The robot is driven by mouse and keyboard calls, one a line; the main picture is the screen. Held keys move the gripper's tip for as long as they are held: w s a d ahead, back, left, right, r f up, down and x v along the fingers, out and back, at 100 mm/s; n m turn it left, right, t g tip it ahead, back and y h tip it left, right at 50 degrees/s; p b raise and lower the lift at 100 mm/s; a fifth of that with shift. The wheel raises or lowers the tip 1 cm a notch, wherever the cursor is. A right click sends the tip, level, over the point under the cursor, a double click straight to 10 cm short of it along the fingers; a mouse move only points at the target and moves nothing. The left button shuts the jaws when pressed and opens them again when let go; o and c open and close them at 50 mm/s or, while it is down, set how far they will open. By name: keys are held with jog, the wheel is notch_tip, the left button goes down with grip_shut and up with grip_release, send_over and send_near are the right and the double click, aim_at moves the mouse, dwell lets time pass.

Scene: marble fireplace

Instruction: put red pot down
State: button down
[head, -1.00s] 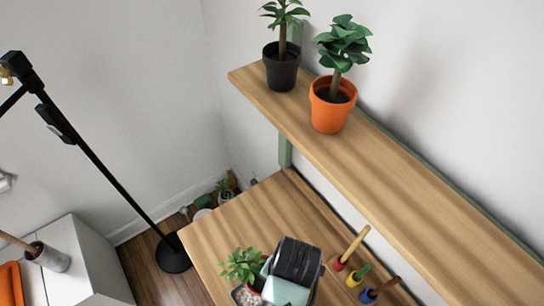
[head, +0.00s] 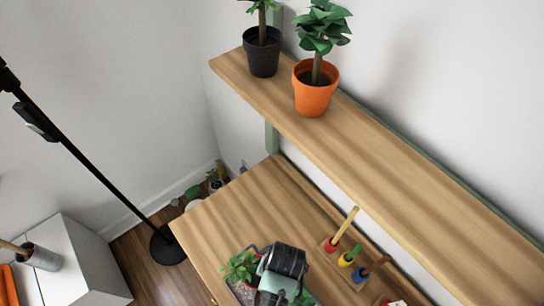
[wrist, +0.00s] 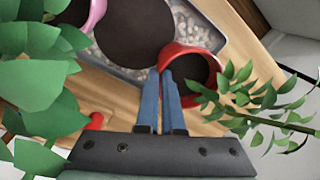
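In the wrist view, the red pot (wrist: 210,58) holds dark soil, and a leafy green stem (wrist: 250,105) reaches right from it. My gripper (wrist: 163,76) has its two blue fingers close together on the pot's near-left rim. The pot overlaps the edge of a grey tray of pebbles (wrist: 112,72); I cannot tell whether it touches the tray or hangs above it. In the head view, my gripper (head: 280,268) is over the wooden table beside a green plant (head: 240,266). It hides its fingertips and most of the pot there.
A large dark pot and a pink pot (wrist: 98,12) are in the tray. A wooden rack with coloured-handled tools (head: 346,258) stands right of my gripper. Above is a shelf (head: 400,195) with an orange pot (head: 315,98) and a black pot (head: 262,58). The table's back left (head: 235,205) is clear.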

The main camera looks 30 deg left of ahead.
jog(key=c, duration=1.5)
grip_release()
jog(key=shift+f, duration=0.15)
jog(key=o, duration=0.4)
jog(key=shift+o, duration=0.2)
notch_tip(320, 180, up, 12)
jog(key=d, duration=0.1)
jog(key=shift+w+d, duration=0.15)
